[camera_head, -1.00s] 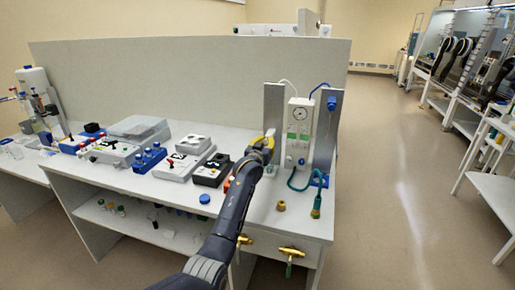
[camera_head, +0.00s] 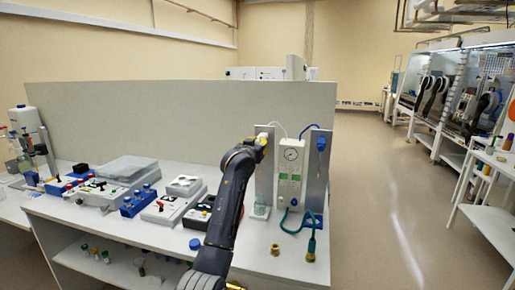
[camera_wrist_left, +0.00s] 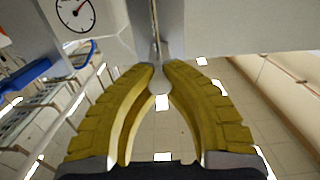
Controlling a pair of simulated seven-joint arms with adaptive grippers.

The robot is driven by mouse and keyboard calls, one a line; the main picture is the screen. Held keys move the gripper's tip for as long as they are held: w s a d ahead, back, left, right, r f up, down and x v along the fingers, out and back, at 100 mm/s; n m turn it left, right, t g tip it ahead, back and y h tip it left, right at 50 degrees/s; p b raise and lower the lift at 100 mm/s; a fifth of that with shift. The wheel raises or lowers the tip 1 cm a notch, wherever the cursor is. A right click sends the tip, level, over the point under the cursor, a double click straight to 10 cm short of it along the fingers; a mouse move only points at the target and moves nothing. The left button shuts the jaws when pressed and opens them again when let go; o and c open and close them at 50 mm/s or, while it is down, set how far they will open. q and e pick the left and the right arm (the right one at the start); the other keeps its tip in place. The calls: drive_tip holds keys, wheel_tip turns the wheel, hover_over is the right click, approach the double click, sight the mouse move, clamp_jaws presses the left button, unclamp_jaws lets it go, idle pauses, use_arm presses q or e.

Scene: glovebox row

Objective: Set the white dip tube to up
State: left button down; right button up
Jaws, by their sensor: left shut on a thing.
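My left gripper (camera_head: 262,141) is at the upper end of the grey upright plate on the left of the gauge panel. In the left wrist view my left gripper (camera_wrist_left: 159,72) has its yellow fingertips closed on a small pale rounded part, which I take to be the white dip tube (camera_wrist_left: 158,82). Its thin stem runs up between the fingertips. In the head view a thin white hose arcs from near the gripper to the gauge panel (camera_head: 291,176). The fingers hide most of the held part there. A clear vessel (camera_head: 261,211) stands at the plate's foot, below the gripper.
A blue fitting (camera_head: 321,144) with a blue hose sits high on the right upright plate (camera_head: 318,180). A teal hose (camera_head: 291,217) hangs below the panel near brass fittings (camera_head: 275,249).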

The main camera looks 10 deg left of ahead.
use_arm(q)
drive_tip(key=shift+r, duration=0.7)
drive_tip(key=c, duration=1.6)
unclamp_jaws()
drive_tip(key=o, duration=0.4)
drive_tip(key=shift+f, duration=0.25)
drive_tip(key=shift+c, duration=0.2)
drive_tip(key=shift+s+f, duration=0.1)
drive_tip(key=shift+s, duration=0.05)
drive_tip(key=s, duration=1.1)
drive_tip(key=shift+s+a, duration=0.35)
drive_tip(key=shift+s, duration=0.05)
